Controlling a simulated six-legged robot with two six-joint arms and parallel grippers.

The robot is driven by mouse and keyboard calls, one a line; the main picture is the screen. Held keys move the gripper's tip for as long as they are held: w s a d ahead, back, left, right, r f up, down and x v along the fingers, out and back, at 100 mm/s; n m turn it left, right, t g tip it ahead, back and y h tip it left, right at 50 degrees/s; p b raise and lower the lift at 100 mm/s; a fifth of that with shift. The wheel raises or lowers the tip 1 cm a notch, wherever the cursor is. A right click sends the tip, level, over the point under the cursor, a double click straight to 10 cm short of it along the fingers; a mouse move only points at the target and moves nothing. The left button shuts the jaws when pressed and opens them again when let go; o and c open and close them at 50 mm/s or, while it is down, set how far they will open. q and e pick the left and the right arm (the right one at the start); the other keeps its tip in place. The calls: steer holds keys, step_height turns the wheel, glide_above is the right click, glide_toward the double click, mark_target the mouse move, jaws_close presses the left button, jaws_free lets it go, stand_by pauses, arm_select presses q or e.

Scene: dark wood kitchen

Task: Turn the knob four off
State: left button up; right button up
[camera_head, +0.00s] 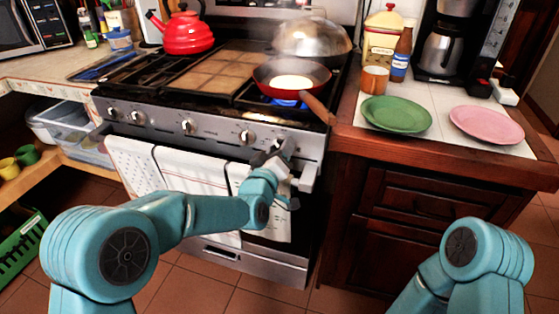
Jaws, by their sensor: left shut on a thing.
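The stove's front panel (215,132) carries a row of knobs, with one knob (248,137) just left of my gripper. My left gripper (283,150) is at the right end of this panel, shut on the rightmost knob, which its fingers mostly hide. The knob's turn angle cannot be seen. A blue flame (287,102) burns under a red frying pan (318,78) on the front right burner. My right arm shows at the lower right; its gripper is out of view.
The pan's wooden handle (318,108) sticks out over the stove's front edge, above my left gripper. Towels (190,170) hang on the oven door below. Green (396,114) and pink (486,125) plates lie on the right counter. A red kettle (187,32) stands at the back left.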

arm_select(q)
steer(key=shift+f+m+b, duration=0.1)
steer(key=shift+m+b, duration=1.7)
steer(key=shift+m, duration=2.3)
steer(key=o, duration=1)
steer(key=shift+o, duration=0.2)
steer(key=v, duration=1.6)
steer(key=shift+s, duration=0.15)
